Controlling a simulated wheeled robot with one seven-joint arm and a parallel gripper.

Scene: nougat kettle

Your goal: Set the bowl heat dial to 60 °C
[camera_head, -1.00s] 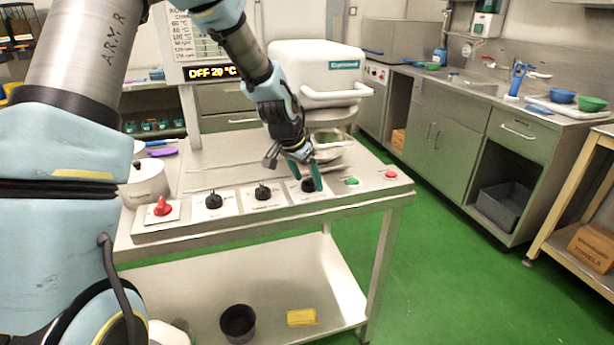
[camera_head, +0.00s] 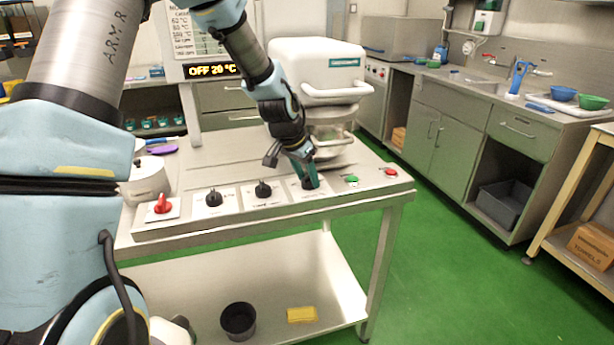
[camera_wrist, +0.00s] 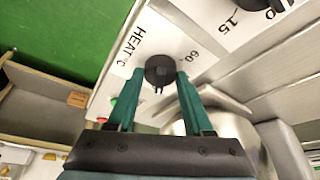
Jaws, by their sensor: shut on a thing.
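The bowl heat dial (camera_wrist: 159,70) is a round black knob on a white plate marked "HEAT °C", with a "60" printed beside it in the wrist view. My gripper (camera_wrist: 159,82) has its two green fingers on either side of this dial and is shut on it. In the head view my gripper (camera_head: 310,184) reaches down onto the rightmost black dial of the panel and mostly hides it. The display (camera_head: 213,70) reads "OFF 20 °C". The dial's pointer setting is not clear.
Two more black dials (camera_head: 213,197) (camera_head: 263,188) and a red knob (camera_head: 163,204) sit to the left on the panel. A green button (camera_head: 352,181) and a red button (camera_head: 390,172) sit to the right. The white mixer (camera_head: 318,62) stands behind.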

